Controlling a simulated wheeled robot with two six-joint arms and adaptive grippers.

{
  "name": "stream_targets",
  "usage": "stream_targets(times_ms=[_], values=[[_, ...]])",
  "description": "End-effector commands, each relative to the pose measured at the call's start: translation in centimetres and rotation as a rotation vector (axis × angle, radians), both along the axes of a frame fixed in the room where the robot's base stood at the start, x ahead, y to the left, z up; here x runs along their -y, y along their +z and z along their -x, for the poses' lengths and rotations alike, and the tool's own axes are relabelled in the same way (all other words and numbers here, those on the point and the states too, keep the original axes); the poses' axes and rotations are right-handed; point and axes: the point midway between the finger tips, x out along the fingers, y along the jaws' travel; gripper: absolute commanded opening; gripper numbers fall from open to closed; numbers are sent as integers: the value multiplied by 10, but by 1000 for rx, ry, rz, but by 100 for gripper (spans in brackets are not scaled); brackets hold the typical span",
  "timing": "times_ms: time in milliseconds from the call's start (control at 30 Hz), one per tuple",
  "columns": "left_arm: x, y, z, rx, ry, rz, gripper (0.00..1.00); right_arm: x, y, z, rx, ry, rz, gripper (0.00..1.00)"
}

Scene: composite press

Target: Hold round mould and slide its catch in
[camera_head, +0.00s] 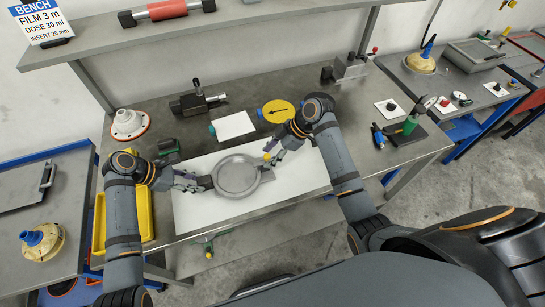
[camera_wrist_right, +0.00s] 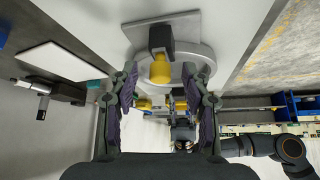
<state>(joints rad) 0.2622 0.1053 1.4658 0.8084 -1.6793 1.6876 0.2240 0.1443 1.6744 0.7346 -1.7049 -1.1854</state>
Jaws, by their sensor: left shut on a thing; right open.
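The round mould (camera_head: 237,176) is a grey disc with a raised rim, lying on a white board (camera_head: 296,184). My left gripper (camera_head: 203,184) is shut on the handle at the mould's left side. The mould's yellow catch (camera_head: 267,157) is at its right side; in the right wrist view the catch (camera_wrist_right: 158,70) has a yellow knob beside a dark block. My right gripper (camera_head: 273,155) is open at the catch, with its fingers (camera_wrist_right: 160,82) on either side of the knob. I cannot tell whether they touch it. My left gripper also shows in the right wrist view (camera_wrist_right: 181,128).
A yellow disc with a black arrow (camera_head: 277,111) and a white plate (camera_head: 233,126) lie behind the board. A dark clamp (camera_head: 197,101) stands further back. A yellow tray (camera_head: 143,214) is at the left. The board's right part is clear.

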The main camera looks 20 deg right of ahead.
Motion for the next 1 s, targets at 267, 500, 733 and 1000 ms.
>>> stream_targets(times_ms=[267, 500, 733, 1000], values=[[0, 0, 0, 1, 1, 0, 0, 22, 29, 4, 4, 0, 7, 48], [0, 0, 0, 1, 1, 0, 0, 53, 77, 12, 2, 0, 7, 48], [0, 0, 0, 1, 1, 0, 0, 66, 98, 15, 1, 0, 1, 48], [0, 0, 0, 1, 1, -1, 0, 66, 99, 15, 0, 0, 0, 48]])
